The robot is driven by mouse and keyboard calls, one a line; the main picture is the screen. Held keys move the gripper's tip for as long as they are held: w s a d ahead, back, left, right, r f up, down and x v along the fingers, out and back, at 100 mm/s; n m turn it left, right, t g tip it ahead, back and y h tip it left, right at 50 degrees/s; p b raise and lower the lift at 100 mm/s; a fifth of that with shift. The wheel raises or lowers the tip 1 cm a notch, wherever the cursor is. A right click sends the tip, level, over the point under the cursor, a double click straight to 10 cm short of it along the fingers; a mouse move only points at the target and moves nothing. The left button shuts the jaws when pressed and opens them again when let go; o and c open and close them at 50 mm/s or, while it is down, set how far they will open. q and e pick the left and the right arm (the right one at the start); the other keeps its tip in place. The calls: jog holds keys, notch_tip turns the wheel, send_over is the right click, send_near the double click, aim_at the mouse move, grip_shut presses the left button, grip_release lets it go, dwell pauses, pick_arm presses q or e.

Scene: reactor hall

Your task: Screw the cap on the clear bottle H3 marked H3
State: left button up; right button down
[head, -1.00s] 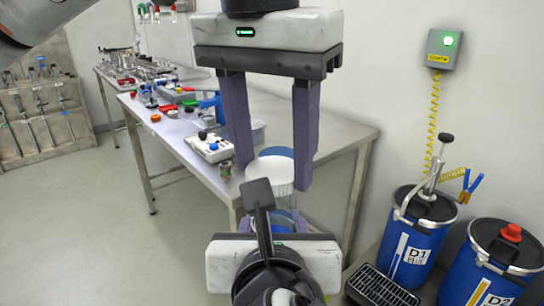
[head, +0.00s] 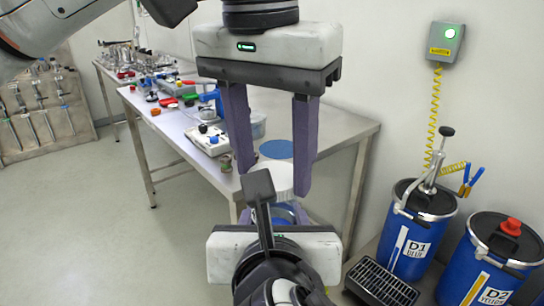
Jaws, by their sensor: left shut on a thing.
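My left gripper (head: 272,182) is the upper one and points down, its two purple fingers shut on a wide white cap (head: 281,178). The finger on the left covers part of the cap's side. Just below it, my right gripper (head: 274,215) points away from me, with purple fingers on both sides of the clear bottle H3 (head: 285,214). Only a small bluish part of the bottle shows; a dark link and the cap hide the rest. The H3 mark is not visible. The cap is right over the bottle; I cannot tell whether they touch.
Blue drums D1 (head: 414,247) and D2 (head: 490,270) and a black grate (head: 382,284) stand right. Floor at left is clear.

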pick_arm(q)
jog(key=shift+f, duration=0.55)
